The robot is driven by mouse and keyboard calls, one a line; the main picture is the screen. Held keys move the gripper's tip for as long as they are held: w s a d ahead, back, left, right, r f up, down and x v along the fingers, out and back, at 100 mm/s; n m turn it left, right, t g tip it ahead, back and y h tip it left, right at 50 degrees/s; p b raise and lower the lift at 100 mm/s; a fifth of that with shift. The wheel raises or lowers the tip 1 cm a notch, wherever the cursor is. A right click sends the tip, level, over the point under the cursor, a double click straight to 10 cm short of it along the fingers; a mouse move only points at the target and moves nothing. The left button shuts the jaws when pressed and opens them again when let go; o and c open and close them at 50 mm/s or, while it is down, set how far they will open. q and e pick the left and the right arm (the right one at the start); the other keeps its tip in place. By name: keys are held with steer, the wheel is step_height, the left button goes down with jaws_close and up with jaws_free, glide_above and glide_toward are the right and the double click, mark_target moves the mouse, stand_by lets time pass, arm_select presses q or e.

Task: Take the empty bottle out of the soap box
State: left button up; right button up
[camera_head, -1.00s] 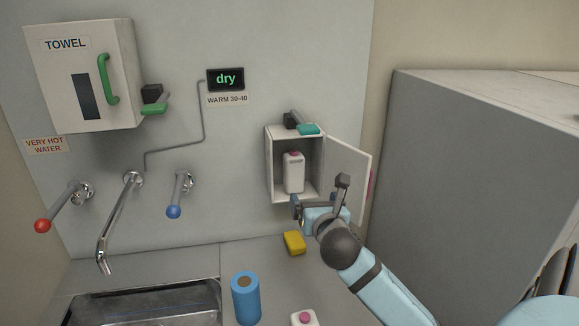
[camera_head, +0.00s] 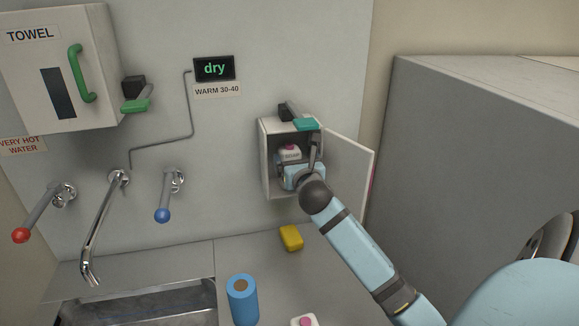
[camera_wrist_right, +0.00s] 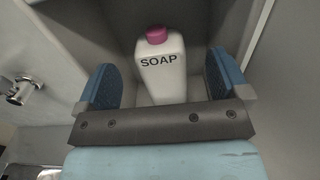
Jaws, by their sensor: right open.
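The soap box (camera_head: 265,165) is a white wall box with its door (camera_head: 349,170) swung open to the right. Inside stands a white bottle (camera_head: 291,153) with a pink cap, upright. In the right wrist view the bottle (camera_wrist_right: 162,70) reads SOAP and stands between and beyond the two blue fingers. My right gripper (camera_head: 287,168) is at the box opening, in front of the bottle, and hides its lower part in the head view. In the right wrist view the gripper (camera_wrist_right: 162,88) is open, with gaps on both sides of the bottle. My left gripper is not in view.
A teal-tipped lever (camera_head: 305,124) sits on top of the box. Below are a yellow block (camera_head: 291,238), a blue cylinder (camera_head: 242,300) and another pink-capped white bottle (camera_head: 304,321) on the counter (camera_head: 265,265). A sink (camera_head: 140,305) and taps are left. A grey cabinet (camera_head: 470,170) stands right.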

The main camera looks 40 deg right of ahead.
mark_target(292, 153)
steer(key=p+x, duration=0.1)
steer(key=x, duration=0.4)
steer(key=shift+w, duration=0.1)
steer(key=shift+a, duration=0.1)
steer(key=shift+c, duration=0.6)
steer(key=c, duration=1.4)
steer(key=shift+r, duration=0.2)
